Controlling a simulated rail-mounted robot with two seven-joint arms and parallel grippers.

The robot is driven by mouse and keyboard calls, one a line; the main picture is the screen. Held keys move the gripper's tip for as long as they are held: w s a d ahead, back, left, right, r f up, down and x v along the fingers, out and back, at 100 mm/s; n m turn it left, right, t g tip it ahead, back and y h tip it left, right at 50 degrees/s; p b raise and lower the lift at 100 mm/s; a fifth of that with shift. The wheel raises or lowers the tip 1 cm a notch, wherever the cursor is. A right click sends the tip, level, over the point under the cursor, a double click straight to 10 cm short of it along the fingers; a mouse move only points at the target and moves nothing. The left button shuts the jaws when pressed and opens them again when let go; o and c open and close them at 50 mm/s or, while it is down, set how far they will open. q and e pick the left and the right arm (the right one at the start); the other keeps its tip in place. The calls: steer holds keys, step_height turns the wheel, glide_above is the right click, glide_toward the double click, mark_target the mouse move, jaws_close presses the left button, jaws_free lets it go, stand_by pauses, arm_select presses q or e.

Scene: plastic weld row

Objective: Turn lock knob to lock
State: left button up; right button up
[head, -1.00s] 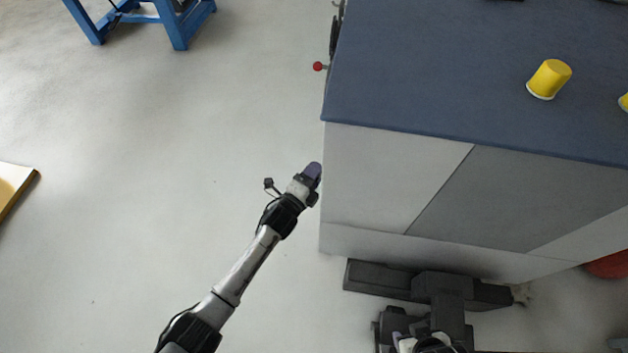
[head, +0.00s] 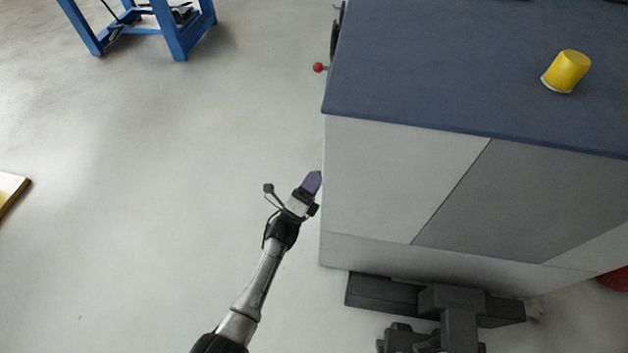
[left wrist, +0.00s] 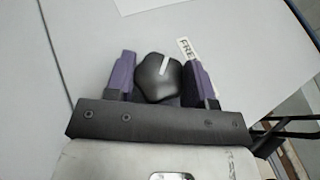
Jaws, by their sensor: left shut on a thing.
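In the left wrist view, a dark rounded lock knob (left wrist: 155,86) with a white pointer mark sits between the two purple fingers of my left gripper (left wrist: 161,74). The fingers are shut on the knob from both sides. The white mark points up and slightly right. A white label (left wrist: 186,48) with the letters "FRE" shows beside the right finger, partly covered. In the head view, my left gripper (head: 313,183) is at the left side of the grey cabinet (head: 375,180); the knob is hidden there. My right gripper is not in view.
The cabinet has a dark blue top (head: 440,70) with a yellow cup (head: 567,71) on it. A red ball-ended lever (head: 318,68) sticks out from its left side. A blue frame (head: 170,25) stands at the upper left.

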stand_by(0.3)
arm_select(q)
steer(key=o, duration=0.9)
steer(key=shift+a, duration=0.1)
steer(key=shift+p+v, duration=2.35)
steer(key=shift+v, duration=4.55)
steer(key=shift+f, duration=0.1)
